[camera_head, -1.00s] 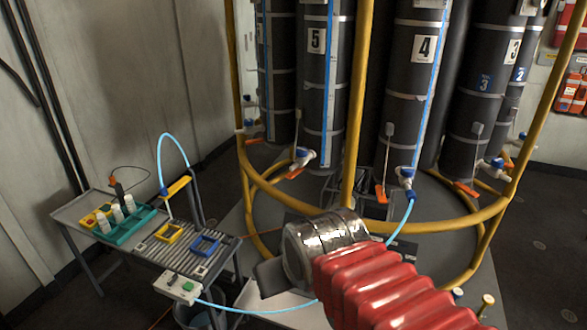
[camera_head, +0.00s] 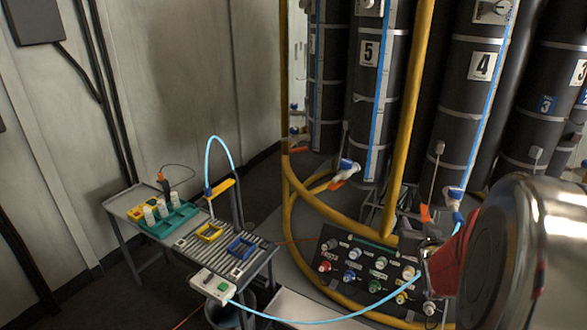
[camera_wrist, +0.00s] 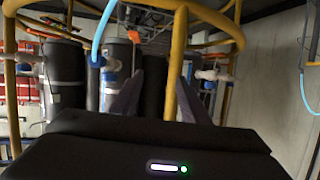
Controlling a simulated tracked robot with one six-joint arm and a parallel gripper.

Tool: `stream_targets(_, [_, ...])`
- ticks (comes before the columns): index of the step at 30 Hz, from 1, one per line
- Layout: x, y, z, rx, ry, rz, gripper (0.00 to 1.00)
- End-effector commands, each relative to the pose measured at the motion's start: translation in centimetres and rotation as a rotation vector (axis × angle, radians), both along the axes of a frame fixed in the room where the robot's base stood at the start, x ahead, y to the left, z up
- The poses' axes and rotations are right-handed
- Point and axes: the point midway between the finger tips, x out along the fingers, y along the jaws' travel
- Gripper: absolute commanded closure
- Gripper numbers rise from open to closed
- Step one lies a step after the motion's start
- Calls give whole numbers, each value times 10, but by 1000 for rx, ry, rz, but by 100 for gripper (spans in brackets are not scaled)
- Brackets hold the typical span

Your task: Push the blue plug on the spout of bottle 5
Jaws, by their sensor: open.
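Bottle 5 (camera_head: 369,90) is a tall dark cylinder with a white "5" label and a blue stripe, behind a yellow frame in the head view. Its white spout (camera_head: 346,173) with a blue part sticks out low down, beside an orange lever. A blue-capped plug (camera_head: 349,276) sits among several coloured plugs on a dark panel (camera_head: 330,235) on the floor ahead. My gripper (camera_wrist: 157,88) shows two dark fingers apart in the wrist view, with nothing held between them. In the head view my arm hides the lower right, and the fingers are not seen.
Yellow frame tubes (camera_head: 409,110) stand in front of the bottles. Trays stand on the table.

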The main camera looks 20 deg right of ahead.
Motion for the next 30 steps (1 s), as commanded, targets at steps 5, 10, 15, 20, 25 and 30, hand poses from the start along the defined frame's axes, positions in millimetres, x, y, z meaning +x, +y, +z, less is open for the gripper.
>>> stream_targets(5, [-21, -48, -17, -1, -123, -40, 59])
stream_targets(10, [-48, -82, -29, -1, -256, -64, 59])
stream_targets(15, [-72, -101, -34, -1, -361, -76, 59])
stream_targets(20, [-80, -106, -34, 0, -404, -78, 59])
stream_targets(25, [-80, -106, -34, -1, -406, -76, 59])
stream_targets(30, [-79, -106, -34, -1, -405, -76, 59])
